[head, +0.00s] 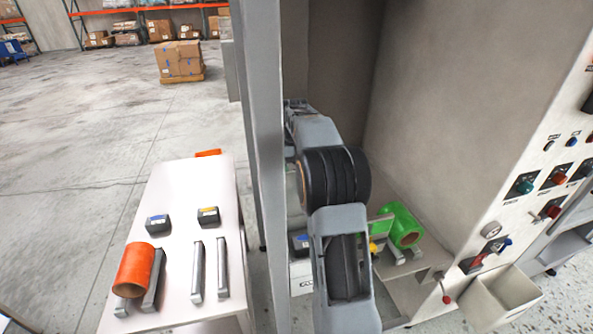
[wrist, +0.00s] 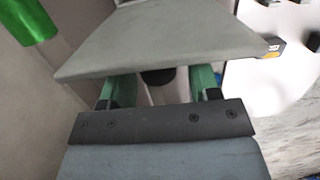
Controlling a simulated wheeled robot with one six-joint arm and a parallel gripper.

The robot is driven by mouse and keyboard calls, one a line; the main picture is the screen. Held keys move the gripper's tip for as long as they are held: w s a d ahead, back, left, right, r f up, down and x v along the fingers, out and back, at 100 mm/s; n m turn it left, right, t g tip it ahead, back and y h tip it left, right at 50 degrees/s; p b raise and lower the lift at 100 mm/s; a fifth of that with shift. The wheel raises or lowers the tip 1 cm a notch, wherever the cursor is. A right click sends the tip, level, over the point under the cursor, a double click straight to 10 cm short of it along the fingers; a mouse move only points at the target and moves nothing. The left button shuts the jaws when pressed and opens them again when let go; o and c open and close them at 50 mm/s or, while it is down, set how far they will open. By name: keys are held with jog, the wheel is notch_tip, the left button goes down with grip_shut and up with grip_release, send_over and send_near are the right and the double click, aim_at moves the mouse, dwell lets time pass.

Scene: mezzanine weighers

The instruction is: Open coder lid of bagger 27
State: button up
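In the head view a white box (head: 301,278) stands low behind the frame post, with a dark blue-marked piece (head: 300,243) at its top. It may be the coder, but my arm covers part of it and I cannot make out its lid. In the wrist view my gripper (wrist: 157,84) has its two green fingers spread apart. A pale grey panel (wrist: 155,45) lies across them and hides the fingertips. A dark round piece (wrist: 158,77) shows between the fingers. I cannot tell whether anything touches them.
A grey post (head: 263,150) stands close left of my arm. A green roll (head: 405,228) lies to the right. A white table (head: 180,240) holds an orange roll (head: 134,270), metal bars and two dark cartridges. A control panel (head: 540,190) with knobs and an open bin (head: 503,297) are at right.

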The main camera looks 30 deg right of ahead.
jog(key=shift+w+d+r, duration=0.1)
jog(key=shift+w+r, duration=0.15)
jog(key=shift+r, duration=2)
jog(key=shift+w+d+r, duration=0.1)
jog(key=shift+w+r, duration=0.15)
jog(key=shift+r, duration=2.05)
jog(key=shift+w+d+r, duration=0.1)
jog(key=shift+w+r, duration=0.15)
jog(key=shift+r, duration=2)
jog(key=shift+a, duration=0.1)
